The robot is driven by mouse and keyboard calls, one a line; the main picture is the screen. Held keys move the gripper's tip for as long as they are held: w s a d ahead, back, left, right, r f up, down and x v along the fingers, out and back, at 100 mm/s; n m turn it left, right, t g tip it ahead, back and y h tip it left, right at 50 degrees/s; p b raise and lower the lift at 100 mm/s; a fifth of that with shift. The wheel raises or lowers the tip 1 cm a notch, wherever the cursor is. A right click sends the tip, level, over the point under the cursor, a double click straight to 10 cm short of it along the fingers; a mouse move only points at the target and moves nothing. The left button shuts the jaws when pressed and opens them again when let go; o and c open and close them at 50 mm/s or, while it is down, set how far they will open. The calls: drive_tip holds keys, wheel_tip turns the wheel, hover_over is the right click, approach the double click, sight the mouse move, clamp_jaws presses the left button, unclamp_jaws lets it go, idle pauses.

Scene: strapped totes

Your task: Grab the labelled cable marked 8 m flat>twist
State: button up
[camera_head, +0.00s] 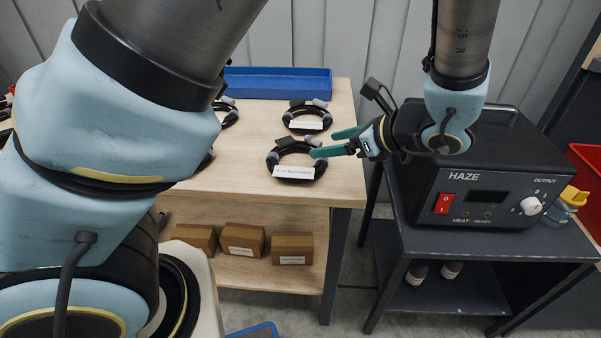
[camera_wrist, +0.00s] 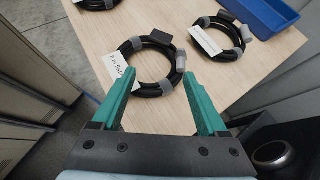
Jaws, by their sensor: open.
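A coiled black cable (camera_head: 297,158) with grey ends and a white label (camera_head: 293,172) lies near the front right of the wooden table. The label looks like "8 m flat>twist", though the print is small. In the wrist view the same coil (camera_wrist: 147,82) lies just ahead of the fingertips, its label partly behind the left finger. My gripper (camera_head: 329,143) is open and empty at the right of this coil; its green fingers show in the wrist view (camera_wrist: 157,85). A second labelled coil (camera_head: 308,115) lies behind it, also seen in the wrist view (camera_wrist: 222,38).
More coils lie to the left, partly hidden by my arm. A blue tray (camera_head: 277,83) stands at the table's back. Several brown boxes (camera_head: 242,241) sit on the lower shelf. A black HAZE machine (camera_head: 480,180) stands on a dark cart (camera_head: 500,250) at right.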

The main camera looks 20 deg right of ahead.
drive_tip(key=d, duration=0.1)
drive_tip(key=s+d+m+t, duration=0.1)
drive_tip(key=s+d+h, duration=0.1)
drive_tip(key=shift+f+m, duration=0.35)
drive_tip(key=shift+m, duration=0.05)
drive_tip(key=shift+w+d+t, duration=0.1)
drive_tip(key=shift+d+t, duration=0.05)
drive_tip(key=shift+t, duration=0.15)
drive_tip(key=x, duration=1)
drive_tip(key=shift+w+f+p, duration=0.1)
drive_tip(key=shift+f+p, duration=0.05)
drive_tip(key=shift+p, duration=0.2)
clamp_jaws()
